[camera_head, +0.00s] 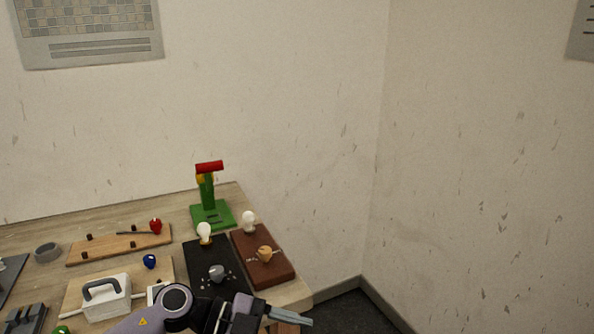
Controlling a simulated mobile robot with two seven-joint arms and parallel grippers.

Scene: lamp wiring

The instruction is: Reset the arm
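One arm of mine comes in along the bottom from the left, so I take it as my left arm. Its gripper (292,317) is low in the picture, over the front right corner of the table, pointing right. Only a grey finger shows clearly, so I cannot tell if it is open or shut. I see nothing held in it. My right gripper is not in view. The black board (211,256) with a bulb (204,232) and a grey knob (217,272) lies just behind my arm, partly hidden by it.
A brown board (280,270) with a bulb (249,221) and an orange knob (264,254) lies at the table's right edge. A green stand (208,192) with a red top stands behind. A white handled box (107,297) is left. Floor right of the table is clear.

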